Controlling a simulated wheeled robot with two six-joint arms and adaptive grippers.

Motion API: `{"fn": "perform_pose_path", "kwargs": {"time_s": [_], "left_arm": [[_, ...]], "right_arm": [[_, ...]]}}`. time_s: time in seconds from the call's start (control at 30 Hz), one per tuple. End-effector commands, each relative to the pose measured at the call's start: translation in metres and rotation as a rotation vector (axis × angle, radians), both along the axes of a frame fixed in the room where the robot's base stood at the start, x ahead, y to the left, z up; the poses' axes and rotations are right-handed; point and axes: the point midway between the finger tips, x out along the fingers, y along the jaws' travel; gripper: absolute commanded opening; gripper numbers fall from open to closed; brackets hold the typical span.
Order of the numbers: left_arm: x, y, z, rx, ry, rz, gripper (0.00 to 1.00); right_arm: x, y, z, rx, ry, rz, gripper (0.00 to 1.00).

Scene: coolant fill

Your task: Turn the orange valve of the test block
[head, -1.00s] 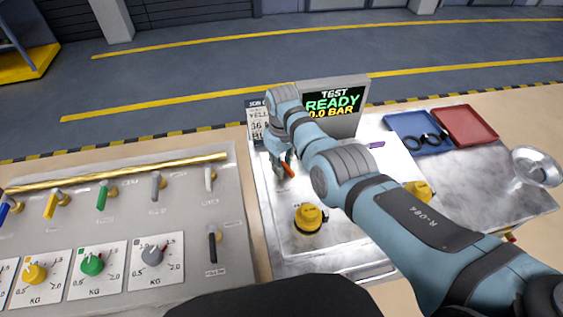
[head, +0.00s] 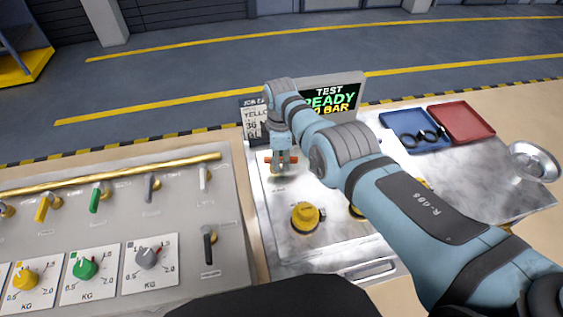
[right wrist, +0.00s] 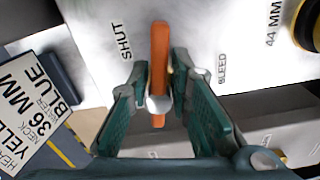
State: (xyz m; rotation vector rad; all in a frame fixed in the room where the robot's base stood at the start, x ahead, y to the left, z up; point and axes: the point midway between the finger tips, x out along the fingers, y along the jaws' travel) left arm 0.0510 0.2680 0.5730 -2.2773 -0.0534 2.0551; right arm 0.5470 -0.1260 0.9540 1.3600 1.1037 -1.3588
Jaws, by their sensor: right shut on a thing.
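The orange valve (head: 293,159) is on the test block (head: 280,248), just in front of its screen. Its handle lies nearly left to right in the head view. My right gripper (head: 281,164) points down over the valve and is shut on it. In the right wrist view the orange handle (right wrist: 159,45) runs up the picture between the two teal fingers of the right gripper (right wrist: 160,78). The label SHUT (right wrist: 122,40) is left of the handle and BLEED (right wrist: 222,68) is right of it. My left gripper is not in view.
The screen (head: 330,97) reads READY, partly hidden by my right arm. A yellow cap (head: 305,217) stands on the block. A blue tray (head: 395,120), a red tray (head: 462,122) and a metal bowl (head: 535,160) are at the right. A panel with valves and dials (head: 130,215) is at the left.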

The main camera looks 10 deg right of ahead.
Motion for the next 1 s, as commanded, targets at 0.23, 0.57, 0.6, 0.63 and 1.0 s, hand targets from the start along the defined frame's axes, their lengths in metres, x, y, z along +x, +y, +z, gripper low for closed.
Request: {"fn": "perform_pose_path", "kwargs": {"time_s": [0.23, 0.57, 0.6, 0.63, 1.0], "left_arm": [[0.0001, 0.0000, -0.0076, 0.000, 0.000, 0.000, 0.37], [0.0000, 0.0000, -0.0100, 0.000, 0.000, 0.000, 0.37], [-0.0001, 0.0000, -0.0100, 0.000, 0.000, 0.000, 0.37], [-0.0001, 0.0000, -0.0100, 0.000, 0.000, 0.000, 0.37], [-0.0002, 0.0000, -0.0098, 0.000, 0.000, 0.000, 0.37]], "right_arm": [[0.0055, 0.0016, 0.0020, 0.004, -0.013, 0.142, 0.00], [0.0060, 0.0022, 0.0026, 0.004, -0.012, 0.217, 0.00], [0.0061, 0.0022, 0.0027, 0.005, -0.012, 0.219, 0.00], [0.0061, 0.0023, 0.0027, 0.005, -0.012, 0.220, 0.00], [0.0056, 0.0026, 0.0025, 0.006, -0.011, 0.220, 0.30]]}}
